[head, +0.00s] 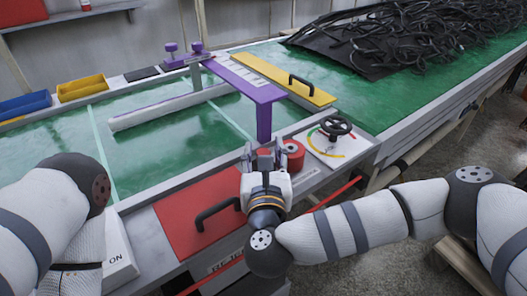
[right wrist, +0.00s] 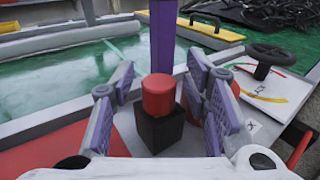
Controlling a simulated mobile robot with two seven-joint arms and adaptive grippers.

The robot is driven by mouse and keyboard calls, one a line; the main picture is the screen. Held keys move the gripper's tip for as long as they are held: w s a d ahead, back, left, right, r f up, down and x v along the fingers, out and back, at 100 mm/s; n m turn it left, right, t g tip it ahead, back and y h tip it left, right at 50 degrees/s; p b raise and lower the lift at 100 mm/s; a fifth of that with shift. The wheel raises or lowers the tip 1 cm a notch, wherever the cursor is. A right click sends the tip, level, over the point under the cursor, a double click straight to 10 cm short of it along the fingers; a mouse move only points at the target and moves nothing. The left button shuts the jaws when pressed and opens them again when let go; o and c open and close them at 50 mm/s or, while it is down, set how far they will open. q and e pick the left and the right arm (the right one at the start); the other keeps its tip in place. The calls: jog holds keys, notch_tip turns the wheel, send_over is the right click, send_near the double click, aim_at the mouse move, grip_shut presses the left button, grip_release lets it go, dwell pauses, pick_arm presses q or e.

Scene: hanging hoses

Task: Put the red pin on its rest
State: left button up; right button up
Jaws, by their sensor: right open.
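The red pin (right wrist: 158,95) shows in the right wrist view as a short red cylinder standing upright on top of a dark block (right wrist: 160,132). My right gripper (right wrist: 160,100) is open, with one finger on each side of the pin and a visible gap to each. In the head view my right gripper (head: 265,155) is over the front edge of the green table, and a bit of red shows between its fingers. I cannot tell whether the dark block is the pin's rest. My left gripper is out of the picture.
A purple post and arm (head: 264,118) stand just behind my right gripper. A red roll (head: 292,154) and a black handwheel (head: 336,126) are to its right. A red panel with a black handle (head: 218,212) is to its left. Black hoses (head: 420,40) lie at the back right.

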jog(key=shift+r, duration=0.3)
jog(key=s, duration=0.9)
jog(key=shift+d+r+p, duration=0.1)
jog(key=shift+r+p, duration=0.1)
jog(key=shift+p, duration=0.15)
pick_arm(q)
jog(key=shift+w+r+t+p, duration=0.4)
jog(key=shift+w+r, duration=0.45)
pick_arm(e)
jog(key=s, duration=0.3)
jog(key=shift+d+r, duration=0.1)
